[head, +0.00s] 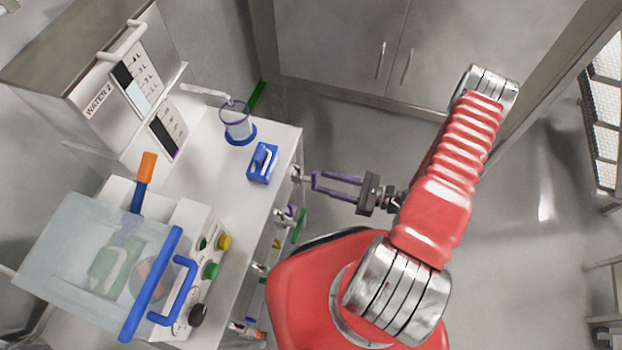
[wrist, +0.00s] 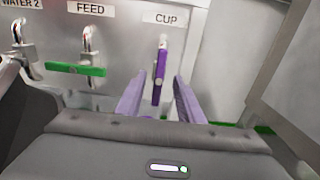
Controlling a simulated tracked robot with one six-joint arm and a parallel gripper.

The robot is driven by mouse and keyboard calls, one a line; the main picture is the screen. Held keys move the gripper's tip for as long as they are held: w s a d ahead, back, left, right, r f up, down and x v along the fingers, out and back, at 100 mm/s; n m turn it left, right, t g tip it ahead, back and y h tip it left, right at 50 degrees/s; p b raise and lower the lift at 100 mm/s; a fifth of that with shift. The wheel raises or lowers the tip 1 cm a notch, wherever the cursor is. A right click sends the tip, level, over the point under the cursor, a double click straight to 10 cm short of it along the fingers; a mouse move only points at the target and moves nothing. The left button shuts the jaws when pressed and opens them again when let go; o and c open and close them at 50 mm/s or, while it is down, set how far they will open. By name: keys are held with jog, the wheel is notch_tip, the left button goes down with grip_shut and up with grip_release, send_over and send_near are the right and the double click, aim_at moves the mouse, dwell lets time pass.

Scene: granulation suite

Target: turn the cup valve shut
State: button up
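The cup valve has a purple lever (wrist: 159,75) below the CUP label (wrist: 165,18) on the panel in the wrist view. The lever stands roughly upright, in line with the pipe. In the head view the lever (head: 315,181) is small at the bench's right side. My gripper (head: 328,183) has purple fingers that point left at the valve. In the wrist view the gripper (wrist: 159,90) is open, with one finger on each side of the lever. Whether either finger touches it I cannot tell.
The feed valve's green lever (wrist: 78,69) lies level left of the cup valve; the WATER 2 tap (wrist: 22,45) is further left. Grey cabinets (head: 340,45) stand behind.

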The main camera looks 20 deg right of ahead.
aim_at(314, 179)
jog(key=shift+x, duration=2.45)
jog(key=shift+c, duration=0.3)
